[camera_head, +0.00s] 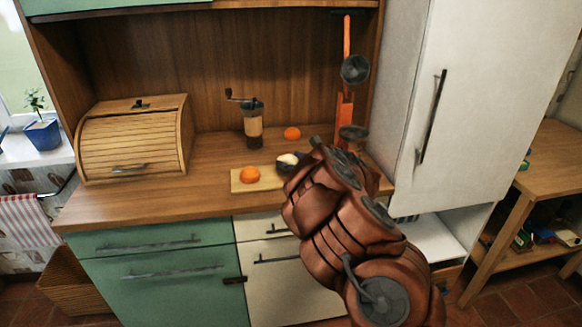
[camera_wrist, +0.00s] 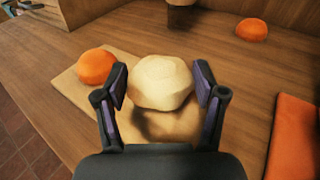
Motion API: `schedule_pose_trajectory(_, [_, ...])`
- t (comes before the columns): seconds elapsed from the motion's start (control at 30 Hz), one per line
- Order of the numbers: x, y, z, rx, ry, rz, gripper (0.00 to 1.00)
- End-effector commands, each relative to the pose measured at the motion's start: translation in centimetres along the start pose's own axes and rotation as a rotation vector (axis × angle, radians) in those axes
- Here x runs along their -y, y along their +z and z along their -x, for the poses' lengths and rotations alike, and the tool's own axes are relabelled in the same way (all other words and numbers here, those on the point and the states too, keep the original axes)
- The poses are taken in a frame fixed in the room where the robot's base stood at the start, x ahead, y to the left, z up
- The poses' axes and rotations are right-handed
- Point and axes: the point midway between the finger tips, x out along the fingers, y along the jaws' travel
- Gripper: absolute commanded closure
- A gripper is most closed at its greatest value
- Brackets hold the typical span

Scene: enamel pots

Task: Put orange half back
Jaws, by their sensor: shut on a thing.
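My gripper (camera_wrist: 162,95) is shut on a pale cream, rounded lump (camera_wrist: 161,82), one finger on each side. A shadow falls on the wooden board (camera_wrist: 72,88) below it; I cannot tell for sure whether it touches the board. In the head view the pale lump (camera_head: 289,158) is partly hidden by my gripper. One orange piece (camera_head: 250,175) rests at the left end of the board (camera_head: 269,184), left of my gripper; it also shows in the wrist view (camera_wrist: 97,66). A second orange piece (camera_head: 292,133) sits behind, on the bare counter, far right in the wrist view (camera_wrist: 251,30).
A hand grinder (camera_head: 253,124) stands behind the board. A wooden bread box (camera_head: 133,140) is at the left. A tall orange stand with grey round parts (camera_head: 346,106) rises right of the board, near the white fridge (camera_head: 455,90). The counter (camera_head: 205,160) is clear between bread box and board.

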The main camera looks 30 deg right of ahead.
Motion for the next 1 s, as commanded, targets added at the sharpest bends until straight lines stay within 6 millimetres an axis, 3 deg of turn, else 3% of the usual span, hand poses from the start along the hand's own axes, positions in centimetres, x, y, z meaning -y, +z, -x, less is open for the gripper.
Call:
schedule_pose_trajectory(0.3, [-0.1, -2.5, -0.4, 0.001, 0.001, -0.002, 0.71])
schedule_pose_trajectory(1.0, [-0.1, -3.2, -0.5, 0.001, 0.001, 0.0, 0.71])
